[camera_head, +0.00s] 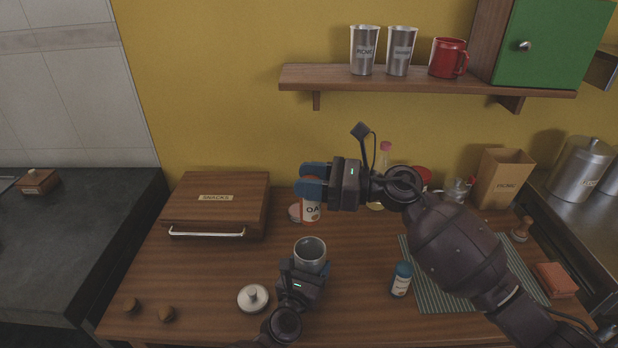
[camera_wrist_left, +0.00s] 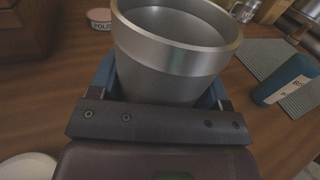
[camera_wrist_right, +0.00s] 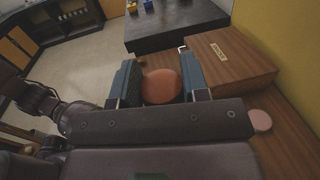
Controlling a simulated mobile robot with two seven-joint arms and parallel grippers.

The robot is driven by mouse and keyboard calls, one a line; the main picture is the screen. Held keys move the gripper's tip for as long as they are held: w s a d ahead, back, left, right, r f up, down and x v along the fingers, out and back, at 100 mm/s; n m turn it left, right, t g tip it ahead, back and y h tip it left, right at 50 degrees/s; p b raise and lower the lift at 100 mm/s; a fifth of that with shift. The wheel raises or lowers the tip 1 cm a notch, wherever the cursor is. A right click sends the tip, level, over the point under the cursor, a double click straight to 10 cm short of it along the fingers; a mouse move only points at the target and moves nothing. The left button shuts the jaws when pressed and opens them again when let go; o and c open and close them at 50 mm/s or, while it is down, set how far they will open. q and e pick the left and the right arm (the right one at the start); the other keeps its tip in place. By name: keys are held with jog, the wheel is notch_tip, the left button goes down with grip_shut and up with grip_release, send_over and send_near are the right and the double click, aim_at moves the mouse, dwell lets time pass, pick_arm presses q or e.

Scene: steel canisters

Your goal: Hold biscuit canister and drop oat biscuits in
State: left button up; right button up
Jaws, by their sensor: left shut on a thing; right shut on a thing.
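The steel canister (camera_head: 310,254) is open at the top, looks empty and stands upright in my left gripper (camera_head: 302,269), which is shut on its sides. It also fills the top of the left wrist view (camera_wrist_left: 170,80). My right gripper (camera_head: 313,181) is shut on the orange-and-white oat biscuits tube (camera_head: 311,212), labelled "OA…", behind the canister. In the right wrist view its round orange end (camera_wrist_right: 161,87) sits between the fingers. The tube looks upright; I cannot tell whether it touches the table. A round steel lid with a knob (camera_head: 253,298) lies left of the canister.
A wooden snacks box (camera_head: 215,197) stands at the back left. A pink-topped polish tin (camera_wrist_left: 99,18) is near the tube. A blue bottle (camera_head: 401,279) stands right of the canister by a striped mat (camera_head: 440,300).

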notch_tip(320, 180, down, 12)
dwell(1.7)
jog(key=o, duration=1)
jog(key=d, duration=0.4)
jog(key=s+d, duration=0.1)
jog(key=d, duration=0.3)
jog(key=s+d, duration=0.1)
jog(key=d, duration=0.2)
jog(key=shift+d, duration=0.4)
pick_arm(q)
jog(key=o, duration=1)
jog(key=shift+o, duration=0.2)
